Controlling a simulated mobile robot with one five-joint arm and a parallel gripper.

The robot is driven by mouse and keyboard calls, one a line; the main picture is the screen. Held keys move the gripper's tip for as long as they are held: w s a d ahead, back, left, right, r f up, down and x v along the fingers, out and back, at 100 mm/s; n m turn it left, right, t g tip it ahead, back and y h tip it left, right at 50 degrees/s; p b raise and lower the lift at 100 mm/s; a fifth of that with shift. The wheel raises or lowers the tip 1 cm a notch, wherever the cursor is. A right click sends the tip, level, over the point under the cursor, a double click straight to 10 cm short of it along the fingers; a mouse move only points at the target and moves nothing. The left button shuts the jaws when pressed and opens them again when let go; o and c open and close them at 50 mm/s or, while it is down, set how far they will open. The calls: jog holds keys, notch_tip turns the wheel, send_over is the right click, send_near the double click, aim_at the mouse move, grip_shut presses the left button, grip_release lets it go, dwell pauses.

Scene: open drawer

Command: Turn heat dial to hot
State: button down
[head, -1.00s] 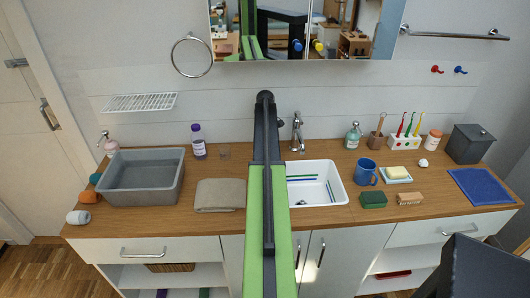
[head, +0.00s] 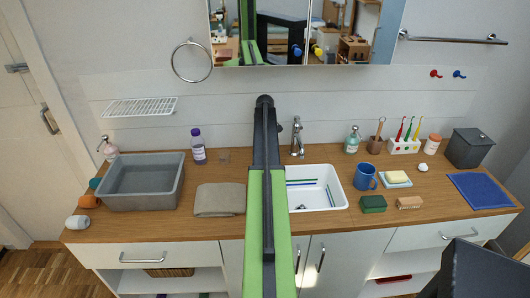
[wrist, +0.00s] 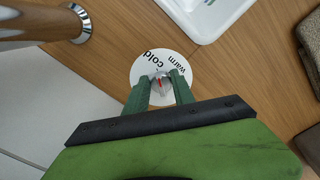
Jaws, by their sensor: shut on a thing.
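The heat dial is a white disc (wrist: 143,64) on the wooden counter in the wrist view. The words "cold" and "warm" show on its upper side; its lower part is hidden by my gripper. A small silver knob with a red pointer line (wrist: 160,83) stands at its centre. My gripper (wrist: 161,82) has its two green fingers on either side of the knob, shut on it. The exact direction of the pointer is hard to tell. In the head view my own arm hides the dial and my gripper.
A chrome faucet (head: 298,138) stands behind the white sink (head: 343,195); its base (wrist: 80,22) is near the dial. A folded beige cloth (head: 218,200) and grey basin (head: 141,187) lie left. A blue mug (head: 364,178) and green sponge (head: 373,204) stand right.

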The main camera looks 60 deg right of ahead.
jog(key=m, duration=0.5)
jog(key=shift+a+m, duration=0.2)
jog(key=shift+m, duration=0.2)
jog(key=m, duration=0.5)
jog(key=shift+w+m, duration=0.15)
jog(key=shift+m, duration=0.15)
jog(key=m, duration=0.6)
jog(key=shift+w, duration=0.15)
jog(key=shift+m, duration=2.7)
jog(key=c, duration=1.2)
grip_release()
jog(key=shift+o, duration=0.5)
jog(key=shift+w, duration=0.1)
